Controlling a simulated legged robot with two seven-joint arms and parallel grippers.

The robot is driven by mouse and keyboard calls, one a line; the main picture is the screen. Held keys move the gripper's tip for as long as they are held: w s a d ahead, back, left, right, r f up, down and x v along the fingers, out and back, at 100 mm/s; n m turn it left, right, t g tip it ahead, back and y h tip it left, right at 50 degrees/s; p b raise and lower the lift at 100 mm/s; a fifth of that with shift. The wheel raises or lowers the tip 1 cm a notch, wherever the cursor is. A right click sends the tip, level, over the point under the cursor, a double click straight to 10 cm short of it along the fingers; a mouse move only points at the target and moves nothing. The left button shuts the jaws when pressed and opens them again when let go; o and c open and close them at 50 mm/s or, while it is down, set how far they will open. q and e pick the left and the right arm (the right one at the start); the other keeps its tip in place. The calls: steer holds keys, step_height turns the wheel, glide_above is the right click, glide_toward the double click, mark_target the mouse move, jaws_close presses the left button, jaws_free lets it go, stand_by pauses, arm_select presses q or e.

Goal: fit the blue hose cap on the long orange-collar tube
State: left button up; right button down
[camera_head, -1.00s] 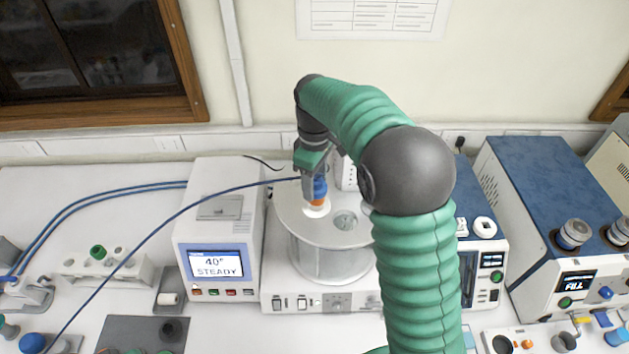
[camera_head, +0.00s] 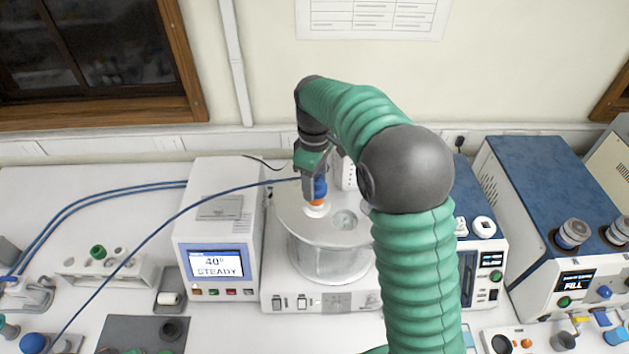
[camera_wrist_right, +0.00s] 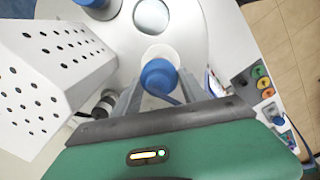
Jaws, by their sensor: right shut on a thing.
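My right gripper (camera_head: 313,188) is over the left part of the round bath lid (camera_head: 290,215), shut on the blue hose cap (camera_head: 320,188). The cap shows between the two fingers in the right wrist view (camera_wrist_right: 158,75). A blue hose (camera_head: 200,203) runs from the cap to the lower left. The orange collar (camera_head: 317,202) shows just below the cap, above a white ring on the lid; the cap looks in line with it. Whether it is fully seated I cannot tell. The tube below the collar is hidden. My left gripper is out of view.
A round opening (camera_head: 344,219) lies right of the collar. The 40° display unit (camera_head: 216,262) stands left of the bath. A perforated white box (camera_wrist_right: 58,72) is close to the gripper in the wrist view. A blue-topped machine (camera_head: 540,190) stands at right.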

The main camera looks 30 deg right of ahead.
mark_target(315, 179)
steer(key=shift+f+b, duration=0.5)
steer(key=shift+f, duration=0.4)
steer(key=c, duration=0.9)
jaws_free()
step_height(315, 179, up, 6)
steer(key=p, duration=0.5)
step_height(315, 179, up, 2)
steer(key=shift+r+p, duration=0.1)
steer(key=shift+p, duration=0.35)
steer(key=shift+r, duration=1.45)
steer(key=shift+a+f, duration=0.1)
steer(key=shift+f, duration=0.05)
